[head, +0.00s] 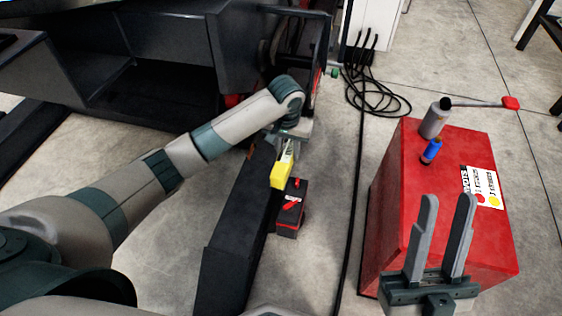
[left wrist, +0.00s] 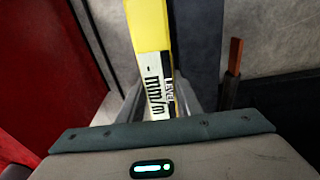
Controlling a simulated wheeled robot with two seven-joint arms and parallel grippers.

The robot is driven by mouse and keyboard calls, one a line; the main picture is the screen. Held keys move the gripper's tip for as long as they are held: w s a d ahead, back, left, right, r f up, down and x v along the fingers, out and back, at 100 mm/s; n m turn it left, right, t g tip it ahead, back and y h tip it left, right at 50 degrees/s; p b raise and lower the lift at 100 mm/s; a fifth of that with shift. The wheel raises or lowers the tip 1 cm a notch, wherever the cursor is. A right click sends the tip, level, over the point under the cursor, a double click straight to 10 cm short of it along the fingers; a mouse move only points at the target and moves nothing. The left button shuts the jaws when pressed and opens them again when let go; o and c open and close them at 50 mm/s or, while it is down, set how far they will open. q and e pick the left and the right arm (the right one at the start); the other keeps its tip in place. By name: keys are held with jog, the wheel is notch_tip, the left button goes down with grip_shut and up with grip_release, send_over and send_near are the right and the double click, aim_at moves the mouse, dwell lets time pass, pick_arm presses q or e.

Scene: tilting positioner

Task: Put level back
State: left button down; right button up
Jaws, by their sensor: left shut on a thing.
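The level (head: 281,174) is a yellow bar with a white label, hanging below my left gripper (head: 288,140) in the head view. In the left wrist view the level (left wrist: 150,50) runs upward from between the fingers, its label reading "LEVEL mm/m". My left gripper is shut on it; the fingertips are partly hidden by the wrist housing. My right gripper (head: 439,240) is open and empty, with its two grey fingers apart, in front of the red cabinet.
A black and red box (head: 291,208) is beside the level, next to a long dark beam (head: 232,258). Black cables (head: 375,97) lie on the floor.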

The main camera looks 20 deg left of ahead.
aim_at(289, 152)
pick_arm(q)
notch_tip(289, 152, up, 12)
jog(key=s, duration=0.2)
jog(key=s+a+r, duration=0.2)
jog(key=s+r, duration=0.5)
jog(key=r, duration=0.1)
jog(key=shift+s+a+r, duration=0.3)
jog(key=shift+a, duration=0.05)
jog(key=shift+d, duration=0.15)
